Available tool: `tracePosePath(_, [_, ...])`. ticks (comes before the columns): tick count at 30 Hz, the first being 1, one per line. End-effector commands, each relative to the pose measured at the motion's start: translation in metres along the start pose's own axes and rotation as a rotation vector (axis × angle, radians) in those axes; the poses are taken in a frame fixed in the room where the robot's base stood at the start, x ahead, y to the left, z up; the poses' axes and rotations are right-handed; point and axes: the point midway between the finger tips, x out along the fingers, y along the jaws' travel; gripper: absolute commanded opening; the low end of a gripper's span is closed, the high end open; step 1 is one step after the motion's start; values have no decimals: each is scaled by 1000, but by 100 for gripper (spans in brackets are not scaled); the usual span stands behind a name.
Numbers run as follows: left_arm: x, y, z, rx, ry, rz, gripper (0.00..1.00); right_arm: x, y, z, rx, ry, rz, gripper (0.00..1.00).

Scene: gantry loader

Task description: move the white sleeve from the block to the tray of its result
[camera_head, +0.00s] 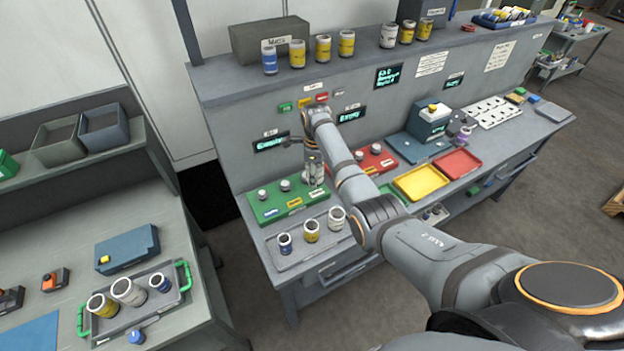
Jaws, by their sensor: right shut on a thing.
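My right gripper (312,158) points down over the right end of the green block (270,213) and is shut on a white sleeve (314,176). The sleeve is upright at the block's back right; I cannot tell whether it is seated on a peg or just above it. Two small grey pegs stand bare on the block's left part. A red block (385,165) with pegs is behind my right forearm. To the right lie a green tray (393,192), partly hidden by my arm, a yellow tray (421,182) and a red tray (458,163), all looking empty. My left gripper is out of view.
A grey plate at the front holds a blue (285,244), a yellow (311,232) and a white sleeve (337,219). Several jars line the upper shelf (340,72). A green-handled carrier (166,303) stands on the left bench. A teal machine (428,122) stands behind the trays.

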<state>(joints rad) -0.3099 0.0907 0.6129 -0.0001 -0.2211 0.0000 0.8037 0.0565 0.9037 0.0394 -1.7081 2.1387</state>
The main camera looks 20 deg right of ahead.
Motion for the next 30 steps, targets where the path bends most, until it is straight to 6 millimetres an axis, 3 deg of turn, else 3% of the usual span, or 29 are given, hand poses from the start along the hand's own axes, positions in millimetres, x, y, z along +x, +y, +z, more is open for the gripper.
tracePosePath(8, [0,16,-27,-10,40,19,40,-2,0,1,0,-1,-2,2])
tracePosePath(18, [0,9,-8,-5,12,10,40,-19,-1,1,0,-2,-2,2])
tracePosePath(30, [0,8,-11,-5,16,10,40,-42,-1,1,0,-2,-3,2])
